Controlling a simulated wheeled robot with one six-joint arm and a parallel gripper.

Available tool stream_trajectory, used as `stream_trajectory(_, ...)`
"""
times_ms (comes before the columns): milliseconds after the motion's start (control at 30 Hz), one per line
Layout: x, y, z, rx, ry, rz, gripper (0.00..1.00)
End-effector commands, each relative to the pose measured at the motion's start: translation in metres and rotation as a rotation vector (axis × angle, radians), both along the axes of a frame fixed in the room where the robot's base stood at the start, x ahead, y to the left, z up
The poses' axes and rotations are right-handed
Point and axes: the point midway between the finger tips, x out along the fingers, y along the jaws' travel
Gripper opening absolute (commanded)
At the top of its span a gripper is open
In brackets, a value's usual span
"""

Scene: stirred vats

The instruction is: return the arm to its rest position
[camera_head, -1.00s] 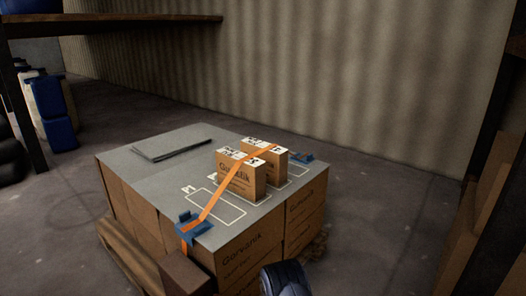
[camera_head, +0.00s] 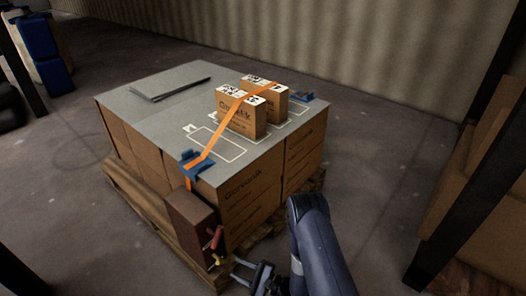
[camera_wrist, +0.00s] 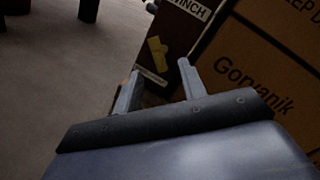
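My gripper (camera_head: 256,276) is low in front of the pallet's near corner, at the bottom of the head view, with my dark arm to its right. In the wrist view its two grey fingers (camera_wrist: 158,92) stand apart with nothing between them. Beyond them is a brown winch box (camera_head: 192,222) with a "WINCH" label, which also shows in the wrist view (camera_wrist: 178,30). A red handle (camera_head: 216,238) and a small yellow part (camera_head: 216,260) are on the box.
Two small cartons (camera_head: 240,112) stand on the grey top sheet (camera_head: 150,120) of a carton stack on a wooden pallet (camera_head: 150,208). An orange strap (camera_head: 212,140) runs over them between blue brackets. Shelving posts stand left and right; the floor behind (camera_head: 370,130) is clear.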

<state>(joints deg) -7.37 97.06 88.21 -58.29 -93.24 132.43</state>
Motion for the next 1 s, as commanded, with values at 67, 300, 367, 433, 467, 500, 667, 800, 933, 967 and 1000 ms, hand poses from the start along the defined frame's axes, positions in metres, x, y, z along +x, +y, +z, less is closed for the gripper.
stream_trajectory(67, 0.005, 0.014, -0.002, 0.000, -0.003, 0.004, 0.40)
stream_trajectory(300, 0.024, 0.056, -0.002, 0.002, -0.004, 0.006, 0.40)
stream_trajectory(367, 0.029, 0.067, -0.002, 0.002, -0.005, 0.006, 0.40)
stream_trajectory(433, 0.030, 0.065, 0.002, -0.032, -0.040, -0.001, 0.40)
stream_trajectory(467, 0.030, 0.065, 0.002, -0.050, -0.060, -0.001, 0.40)
stream_trajectory(500, 0.030, 0.065, 0.002, -0.072, -0.086, -0.001, 0.40)
stream_trajectory(667, 0.029, 0.065, 0.003, -0.162, -0.190, 0.000, 0.40)
stream_trajectory(800, 0.029, 0.065, 0.003, -0.237, -0.280, 0.001, 0.40)
stream_trajectory(933, 0.029, 0.065, 0.003, -0.307, -0.361, 0.001, 0.40)
stream_trajectory(967, 0.029, 0.066, 0.003, -0.324, -0.380, 0.001, 0.40)
stream_trajectory(1000, 0.028, 0.066, 0.004, -0.344, -0.406, 0.001, 0.40)
